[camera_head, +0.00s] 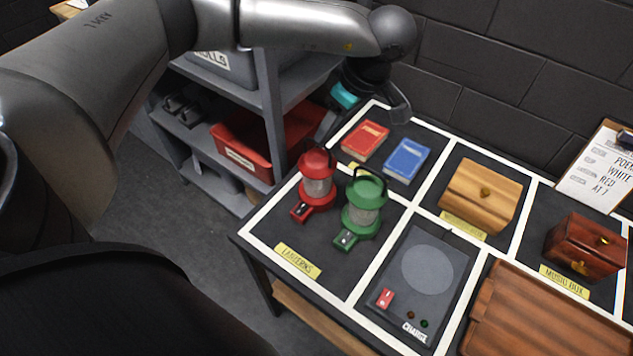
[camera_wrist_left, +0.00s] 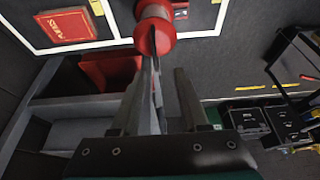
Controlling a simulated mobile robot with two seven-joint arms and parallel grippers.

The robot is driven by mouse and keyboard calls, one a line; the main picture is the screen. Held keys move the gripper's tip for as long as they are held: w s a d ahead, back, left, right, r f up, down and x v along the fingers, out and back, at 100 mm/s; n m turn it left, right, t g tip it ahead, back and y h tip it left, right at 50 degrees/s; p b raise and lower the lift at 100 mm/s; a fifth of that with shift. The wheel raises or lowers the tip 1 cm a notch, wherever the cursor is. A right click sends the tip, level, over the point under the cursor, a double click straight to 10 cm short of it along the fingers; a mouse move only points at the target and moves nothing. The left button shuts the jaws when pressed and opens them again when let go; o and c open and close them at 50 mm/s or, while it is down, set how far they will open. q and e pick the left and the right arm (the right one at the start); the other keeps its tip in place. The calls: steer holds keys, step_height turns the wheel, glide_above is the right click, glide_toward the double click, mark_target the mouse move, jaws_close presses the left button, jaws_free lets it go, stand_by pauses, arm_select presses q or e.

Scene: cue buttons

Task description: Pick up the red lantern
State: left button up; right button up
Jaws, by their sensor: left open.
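The red lantern (camera_head: 317,180) stands upright on the table, in the lanterns section at the left. The green lantern (camera_head: 363,208) stands just to its right. My left gripper (camera_head: 372,92) is above and behind the lanterns, near the table's back left corner, apart from both. In the left wrist view my left gripper (camera_wrist_left: 160,78) is open, and the red lantern (camera_wrist_left: 155,34) shows beyond the fingertips, roughly in line with the gap. Its thin handle appears to overlap the gap in that view. My right gripper is in neither view.
A red book (camera_head: 365,139) and a blue book (camera_head: 407,160) lie behind the lanterns. A grey charge pad (camera_head: 427,268) is at the front right. Wooden boxes (camera_head: 481,195) stand farther right. A shelf with a red bin (camera_head: 236,150) adjoins the table's left side.

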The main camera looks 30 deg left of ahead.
arm_select(q)
glide_above(317, 167)
steer(key=w, duration=0.2)
steer(key=shift+w+a+f, duration=0.1)
steer(key=shift+a+f, duration=0.05)
steer(key=shift+f, duration=1.25)
steer(key=shift+a+f, duration=0.1)
steer(key=shift+f, duration=1.3)
steer(key=shift+c, duration=0.2)
jaws_close()
steer(key=shift+r, duration=0.1)
